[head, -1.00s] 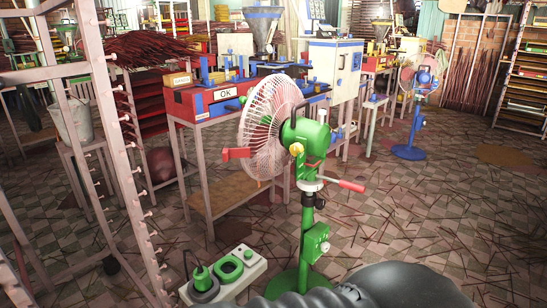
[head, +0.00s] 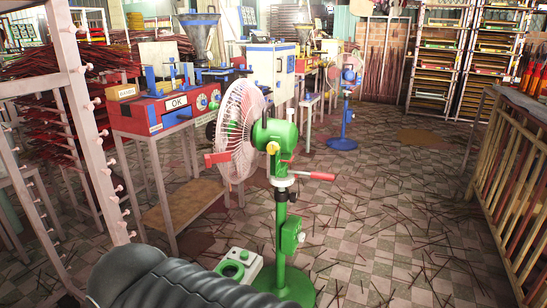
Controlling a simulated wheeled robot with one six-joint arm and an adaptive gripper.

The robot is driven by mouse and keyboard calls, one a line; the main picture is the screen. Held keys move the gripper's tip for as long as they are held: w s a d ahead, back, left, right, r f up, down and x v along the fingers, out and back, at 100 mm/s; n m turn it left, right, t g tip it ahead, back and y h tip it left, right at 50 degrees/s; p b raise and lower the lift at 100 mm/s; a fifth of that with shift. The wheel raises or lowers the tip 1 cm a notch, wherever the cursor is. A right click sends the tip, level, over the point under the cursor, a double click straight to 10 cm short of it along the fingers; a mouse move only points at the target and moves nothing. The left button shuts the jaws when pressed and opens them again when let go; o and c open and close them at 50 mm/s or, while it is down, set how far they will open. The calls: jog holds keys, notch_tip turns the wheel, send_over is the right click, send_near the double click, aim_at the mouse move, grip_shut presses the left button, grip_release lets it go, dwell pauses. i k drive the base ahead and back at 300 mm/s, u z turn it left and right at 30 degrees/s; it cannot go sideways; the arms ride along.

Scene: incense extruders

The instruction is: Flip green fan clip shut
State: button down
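A green pedestal fan (head: 279,225) stands upright on the floor near the middle, with a white wire guard (head: 238,130) facing left. A red piece (head: 217,158) sticks out at the guard's left side; I cannot tell for sure if this is the clip or whether it is open. A red-handled lever (head: 320,176) sticks out to the right below the fan's green motor housing (head: 275,133). A dark grey ribbed part of my arm fills the bottom edge, in front of the fan's base. My gripper is not in view.
A white box with a green ring (head: 238,263) lies left of the fan's base. A red and blue machine (head: 168,110) stands behind on a table. A pale rack (head: 85,130) is at the left, a slatted railing (head: 510,200) at the right. A blue fan (head: 343,142) stands farther back.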

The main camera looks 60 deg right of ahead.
aim_at(210, 159)
jog(key=u, duration=0.65)
jog(key=k, duration=1.25)
jog(key=z, duration=2.05)
jog(key=i, duration=0.5)
jog(key=z, duration=0.05)
